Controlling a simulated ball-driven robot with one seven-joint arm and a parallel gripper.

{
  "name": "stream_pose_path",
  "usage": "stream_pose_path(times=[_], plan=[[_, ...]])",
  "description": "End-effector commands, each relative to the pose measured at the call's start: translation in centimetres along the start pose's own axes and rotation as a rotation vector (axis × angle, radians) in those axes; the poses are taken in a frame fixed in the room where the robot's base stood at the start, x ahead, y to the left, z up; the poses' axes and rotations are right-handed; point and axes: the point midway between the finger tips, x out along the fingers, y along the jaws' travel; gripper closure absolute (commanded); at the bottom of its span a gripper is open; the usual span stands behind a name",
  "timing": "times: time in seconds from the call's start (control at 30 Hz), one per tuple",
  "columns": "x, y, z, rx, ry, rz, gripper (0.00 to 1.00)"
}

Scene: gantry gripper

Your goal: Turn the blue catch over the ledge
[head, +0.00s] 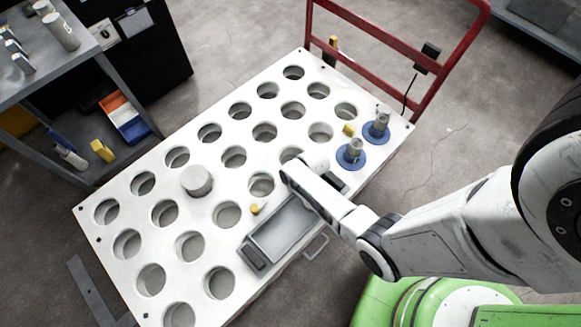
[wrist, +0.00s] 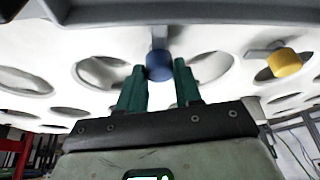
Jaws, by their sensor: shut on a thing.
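The blue catch (wrist: 159,66) shows in the wrist view as a round blue knob at the end of a grey bar (wrist: 160,37). The green fingers of my gripper (wrist: 160,75) stand on either side of the knob and are shut on it. A long grey edge (wrist: 210,11) crosses the top of the wrist view; I cannot tell whether it is the ledge. In the head view my gripper (head: 297,168) is low over the white panel (head: 225,135), beside the grey tray. My arm hides the blue catch there.
A yellow knob (wrist: 284,62) on a grey bar sits to the right in the wrist view. In the head view, a grey tray (head: 283,234), a grey cylinder (head: 197,181) and two blue-based fittings (head: 351,157) (head: 377,129) stand on the holed panel. A red rail (head: 375,52) rises behind.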

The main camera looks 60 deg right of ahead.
Motion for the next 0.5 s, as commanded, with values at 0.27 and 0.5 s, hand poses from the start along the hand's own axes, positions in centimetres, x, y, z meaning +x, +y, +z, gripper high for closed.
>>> stream_pose_path(times=[0.27, 0.5], plan=[[0.01, -0.01, -0.01, 0.011, 0.0, 0.003, 0.96], [0.01, -0.01, -0.01, 0.01, 0.0, 0.003, 0.6]])
